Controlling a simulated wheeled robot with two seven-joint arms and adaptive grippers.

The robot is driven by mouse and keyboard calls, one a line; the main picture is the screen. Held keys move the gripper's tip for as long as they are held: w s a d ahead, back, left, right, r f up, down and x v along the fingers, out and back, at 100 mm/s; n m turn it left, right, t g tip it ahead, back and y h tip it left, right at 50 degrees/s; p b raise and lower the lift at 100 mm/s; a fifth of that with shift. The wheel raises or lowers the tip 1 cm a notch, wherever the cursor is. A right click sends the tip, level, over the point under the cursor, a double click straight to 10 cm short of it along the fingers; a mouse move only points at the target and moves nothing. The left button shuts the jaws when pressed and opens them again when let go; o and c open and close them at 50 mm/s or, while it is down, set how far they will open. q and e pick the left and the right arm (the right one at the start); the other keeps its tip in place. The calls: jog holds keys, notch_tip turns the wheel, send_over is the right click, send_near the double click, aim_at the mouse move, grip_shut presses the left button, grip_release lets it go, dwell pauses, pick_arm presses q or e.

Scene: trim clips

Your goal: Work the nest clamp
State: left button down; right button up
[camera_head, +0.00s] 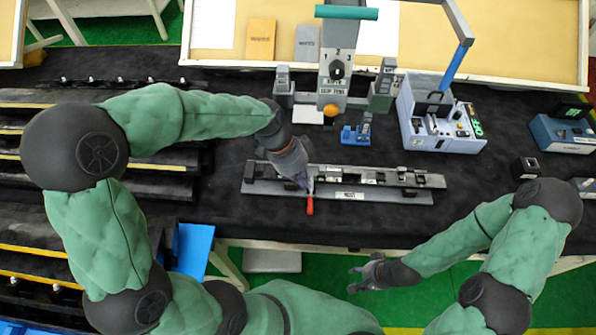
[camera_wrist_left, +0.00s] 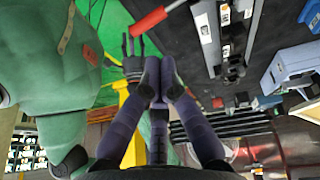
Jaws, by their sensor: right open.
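The nest (camera_head: 400,194) is a long grey fixture with dark and metal parts, lying across the black worktop. Its clamp lever has a red handle (camera_head: 310,206) pointing toward the near edge; the red handle also shows in the left wrist view (camera_wrist_left: 150,20). My left gripper (camera_head: 305,186) is over the nest's left half, close to the lever, and hides part of it. In the left wrist view its fingers (camera_wrist_left: 161,75) are together, with the red handle beyond the tips, not between them. My right gripper (camera_head: 362,272) is open and empty, in front of the table edge.
Behind the nest stand a grey station with a dial (camera_head: 337,70), a small blue fixture (camera_head: 357,134) and a grey-blue box with a blue lever (camera_head: 440,125). A teal-blue device (camera_head: 562,133) is at the right. Stepped dark racks (camera_head: 30,135) fill the left.

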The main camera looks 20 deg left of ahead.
aim_at(309, 203)
pick_arm(q)
jog(key=x, duration=0.4)
jog(key=s+b+x, duration=0.1)
jog(key=x, duration=0.2)
jog(key=shift+a, duration=0.25)
pick_arm(e)
jog(key=shift+f, duration=0.65)
pick_arm(q)
jog(key=shift+f, duration=0.1)
pick_arm(e)
jog(key=shift+f, duration=0.1)
